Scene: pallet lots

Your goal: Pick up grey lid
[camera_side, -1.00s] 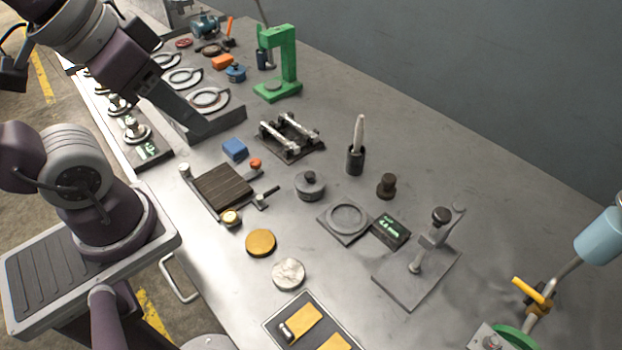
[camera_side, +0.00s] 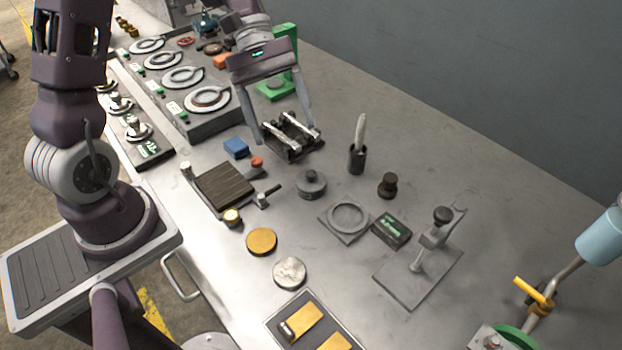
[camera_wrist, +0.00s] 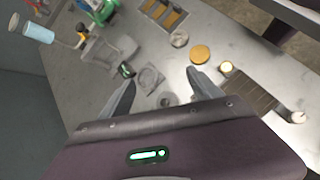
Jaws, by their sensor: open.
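The grey lid (camera_side: 311,185), a round grey piece with a dark knob on top, sits on the bench right of the slatted dark block. In the wrist view the lid (camera_wrist: 167,99) shows between the fingers, partly hidden by my gripper's body. My gripper (camera_side: 281,128) is open and empty, pointing down over the dark fixture with two light bars. It is behind and left of the lid, above the bench and apart from it. In the wrist view its two fingers (camera_wrist: 160,78) are spread wide.
Near the lid are a square plate with a ring (camera_side: 348,217), a dark cup with a white tool (camera_side: 356,158), a dark knobbed piece (camera_side: 387,185) and the slatted block (camera_side: 224,185). A green press (camera_side: 283,62) stands behind. Bare bench lies right of the cup.

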